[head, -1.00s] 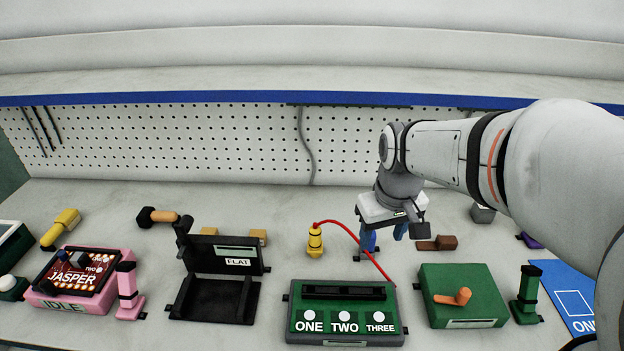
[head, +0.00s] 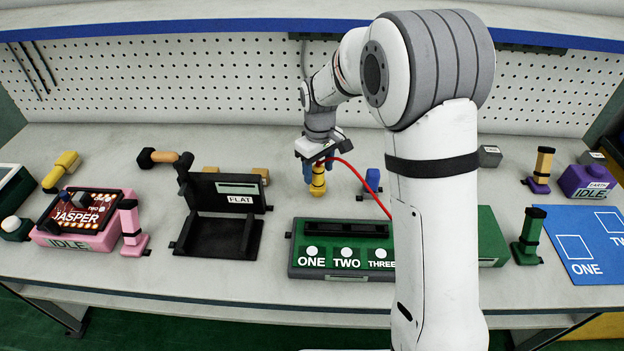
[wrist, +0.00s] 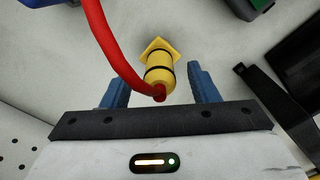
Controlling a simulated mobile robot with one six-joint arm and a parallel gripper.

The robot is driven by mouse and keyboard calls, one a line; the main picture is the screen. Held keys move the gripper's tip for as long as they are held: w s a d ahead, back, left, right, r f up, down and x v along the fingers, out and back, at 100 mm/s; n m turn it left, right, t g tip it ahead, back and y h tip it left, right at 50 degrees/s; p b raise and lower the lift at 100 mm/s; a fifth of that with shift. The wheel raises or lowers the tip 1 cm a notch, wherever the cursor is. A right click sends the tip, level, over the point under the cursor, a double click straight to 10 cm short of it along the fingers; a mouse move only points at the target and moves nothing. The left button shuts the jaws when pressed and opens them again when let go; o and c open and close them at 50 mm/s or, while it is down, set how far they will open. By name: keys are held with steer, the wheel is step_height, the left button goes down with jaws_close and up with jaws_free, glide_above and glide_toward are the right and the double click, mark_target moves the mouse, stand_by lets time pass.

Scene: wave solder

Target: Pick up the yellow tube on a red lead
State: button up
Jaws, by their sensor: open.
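The yellow tube (head: 318,180) with black bands stands on the bench behind the green ONE-TWO-THREE box. A red lead (head: 352,168) runs from its top toward that box. My gripper (head: 319,178) is directly over the tube, pointing down. In the wrist view the yellow tube (wrist: 160,72) lies between the two blue fingers of my gripper (wrist: 159,85), with a gap on each side. The red lead (wrist: 112,55) passes close to the left finger. The fingers are open and hold nothing.
The black FLAT fixture (head: 218,235) stands to the left, and the green ONE-TWO-THREE box (head: 340,262) is in front. A blue piece (head: 373,180) stands to the right. A pegboard wall (head: 200,85) is behind. My arm covers part of the right side.

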mark_target(318, 178)
steer(key=shift+w+f, duration=0.15)
steer(key=shift+f, duration=1.75)
steer(key=shift+c, duration=0.5)
jaws_close()
